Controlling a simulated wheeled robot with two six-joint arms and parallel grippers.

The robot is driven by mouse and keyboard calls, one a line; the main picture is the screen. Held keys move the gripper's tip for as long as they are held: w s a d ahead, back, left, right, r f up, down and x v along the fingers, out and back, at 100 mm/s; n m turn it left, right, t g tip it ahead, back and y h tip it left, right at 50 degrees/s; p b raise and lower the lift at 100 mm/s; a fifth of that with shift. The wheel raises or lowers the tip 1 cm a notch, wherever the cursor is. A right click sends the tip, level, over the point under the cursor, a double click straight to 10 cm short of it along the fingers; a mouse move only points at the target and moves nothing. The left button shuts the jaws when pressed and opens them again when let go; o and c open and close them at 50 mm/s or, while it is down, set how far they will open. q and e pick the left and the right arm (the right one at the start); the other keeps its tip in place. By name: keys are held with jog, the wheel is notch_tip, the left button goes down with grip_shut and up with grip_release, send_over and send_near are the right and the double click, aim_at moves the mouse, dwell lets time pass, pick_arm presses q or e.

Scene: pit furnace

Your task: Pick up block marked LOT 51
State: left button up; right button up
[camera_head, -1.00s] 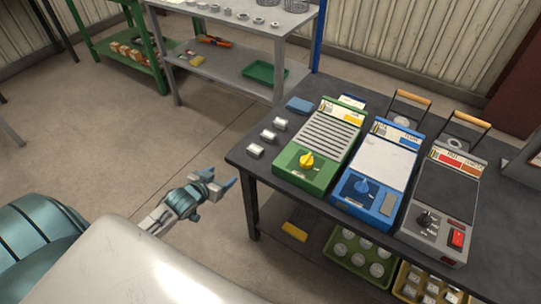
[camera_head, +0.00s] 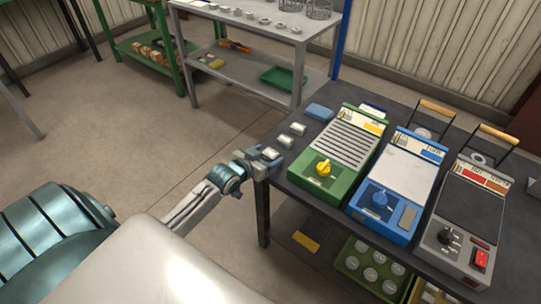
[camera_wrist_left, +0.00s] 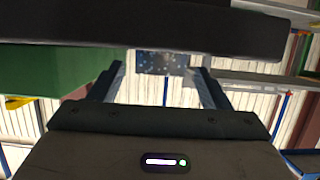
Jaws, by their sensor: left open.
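Three small pale metal blocks stand in a row at the left edge of the dark table: a far one (camera_head: 298,128), a middle one (camera_head: 284,141) and a near one (camera_head: 270,153). Their markings are too small to read, so I cannot tell which is LOT 51. My left gripper (camera_head: 262,162) is at the table's left edge, right beside the near block and partly overlapping it in the picture. It is open. In the left wrist view its two fingers (camera_wrist_left: 160,88) are spread, and no block shows between them. My right gripper is not in view.
A blue pad (camera_head: 319,112) lies behind the blocks. The green device (camera_head: 340,155) with a yellow knob stands to their right, then a blue device (camera_head: 400,185) and a grey one (camera_head: 468,215). A grey shelf (camera_head: 250,75) stands behind.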

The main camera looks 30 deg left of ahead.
pick_arm(q)
jog(key=x, duration=0.2)
jog(key=shift+w+f, duration=0.15)
jog(key=shift+w, duration=0.1)
jog(key=c, duration=1.3)
jog(key=shift+r, duration=0.25)
